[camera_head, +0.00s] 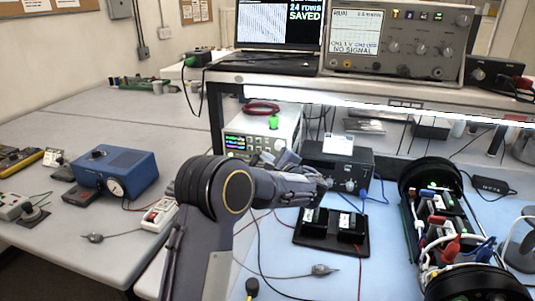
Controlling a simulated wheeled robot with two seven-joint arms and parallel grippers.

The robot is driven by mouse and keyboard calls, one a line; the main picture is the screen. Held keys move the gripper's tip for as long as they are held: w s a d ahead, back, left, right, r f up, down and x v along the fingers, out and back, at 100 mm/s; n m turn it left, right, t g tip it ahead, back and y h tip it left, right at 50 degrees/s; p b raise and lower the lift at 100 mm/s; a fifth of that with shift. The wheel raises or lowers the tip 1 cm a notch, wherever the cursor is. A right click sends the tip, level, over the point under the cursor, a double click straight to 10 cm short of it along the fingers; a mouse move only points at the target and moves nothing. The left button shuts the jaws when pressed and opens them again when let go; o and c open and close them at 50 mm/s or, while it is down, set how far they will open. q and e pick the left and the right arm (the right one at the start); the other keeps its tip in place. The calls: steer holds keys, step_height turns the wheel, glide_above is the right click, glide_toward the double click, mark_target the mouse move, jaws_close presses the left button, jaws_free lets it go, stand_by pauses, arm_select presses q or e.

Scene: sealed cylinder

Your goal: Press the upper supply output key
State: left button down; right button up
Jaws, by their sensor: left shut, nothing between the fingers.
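A beige bench instrument (262,128) with a small colored display stands under the shelf. A black box unit (345,160) with a knob and sockets on its front stands to its right, with a white card (338,144) on top. I cannot tell which is the upper supply, and no output key can be made out. My left gripper (322,184) is shut and empty, at the lower left front of the black unit. Whether it touches the unit is unclear. My left arm hides part of both fronts. My right gripper is not in view.
A shelf (290,82) above carries a laptop (278,22) and an oscilloscope (397,42). A black tray (330,242) with two black blocks lies in front. An open cylindrical frame (440,215) with wired parts stands right. A blue meter (115,170) is left. Loose leads cross the bench.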

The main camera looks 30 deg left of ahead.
arm_select(q)
steer(key=s+b, duration=0.1)
steer(key=s, duration=0.1)
steer(key=s+d+b, duration=0.1)
steer(key=s, duration=0.2)
steer(key=shift+d+b, duration=0.1)
steer(key=shift+b, duration=0.2)
stand_by(0.9)
